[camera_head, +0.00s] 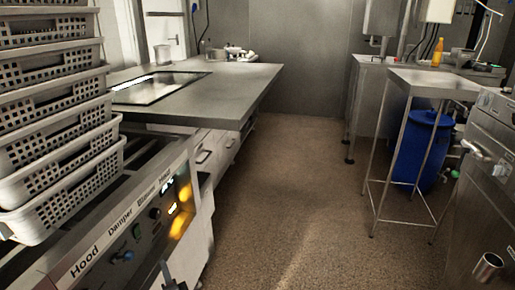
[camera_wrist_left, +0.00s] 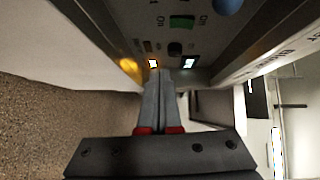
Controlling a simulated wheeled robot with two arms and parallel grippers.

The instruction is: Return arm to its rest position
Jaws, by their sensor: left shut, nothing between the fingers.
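My left gripper (camera_head: 172,276) shows only as a small dark tip at the bottom edge of the head view, in front of the oven's control panel (camera_head: 130,240). In the left wrist view its two grey fingers (camera_wrist_left: 161,75) are shut together with nothing between them. They point toward the control panel (camera_wrist_left: 150,20) with its lit indicators and green switch. I cannot tell the exact gap between fingertips and panel. My right gripper is not in view.
Stacked white perforated baskets (camera_head: 65,180) stand on the left, above the panel. A steel counter (camera_head: 215,90) lies behind them. A steel table (camera_head: 435,82) and a blue barrel (camera_head: 422,150) stand on the right. The brown floor (camera_head: 290,200) between is clear.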

